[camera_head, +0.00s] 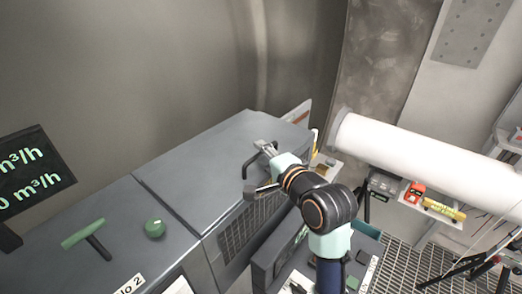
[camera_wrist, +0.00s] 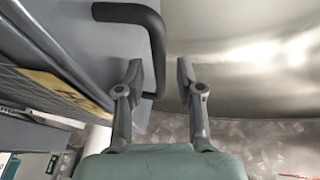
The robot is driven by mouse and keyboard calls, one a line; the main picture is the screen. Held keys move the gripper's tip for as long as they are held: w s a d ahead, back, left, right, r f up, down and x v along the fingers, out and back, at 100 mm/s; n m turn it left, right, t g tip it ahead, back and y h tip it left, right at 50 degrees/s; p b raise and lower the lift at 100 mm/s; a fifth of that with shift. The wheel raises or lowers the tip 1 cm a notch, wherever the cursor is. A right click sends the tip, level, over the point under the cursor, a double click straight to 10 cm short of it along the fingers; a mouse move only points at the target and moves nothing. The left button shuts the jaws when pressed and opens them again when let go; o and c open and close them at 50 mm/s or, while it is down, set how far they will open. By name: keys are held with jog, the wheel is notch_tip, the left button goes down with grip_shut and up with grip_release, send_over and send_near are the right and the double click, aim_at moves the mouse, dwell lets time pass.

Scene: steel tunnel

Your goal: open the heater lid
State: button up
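The heater lid (camera_head: 190,155) is the flat grey top of a long grey cabinet in the head view, and it lies closed. A dark bent handle (camera_head: 246,170) is on it near its right front part. In the wrist view the handle (camera_wrist: 158,45) curves down from the top, and its lower end lies between the fingertips, closer to the left one. My gripper (camera_head: 264,149) is at the handle, with its fingers apart in the wrist view (camera_wrist: 160,75). I cannot tell whether a finger touches the handle.
A green T-handle (camera_head: 84,234) and a green knob (camera_head: 155,228) are on the panel at left, beside a dark display (camera_head: 30,172). A large white pipe (camera_head: 430,155) runs across the right. A curved metal wall (camera_head: 120,70) rises behind the cabinet.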

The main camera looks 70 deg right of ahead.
jog(key=shift+w+d+f, duration=0.1)
jog(key=shift+w+d, duration=0.25)
jog(key=shift+w, duration=0.15)
grip_shut()
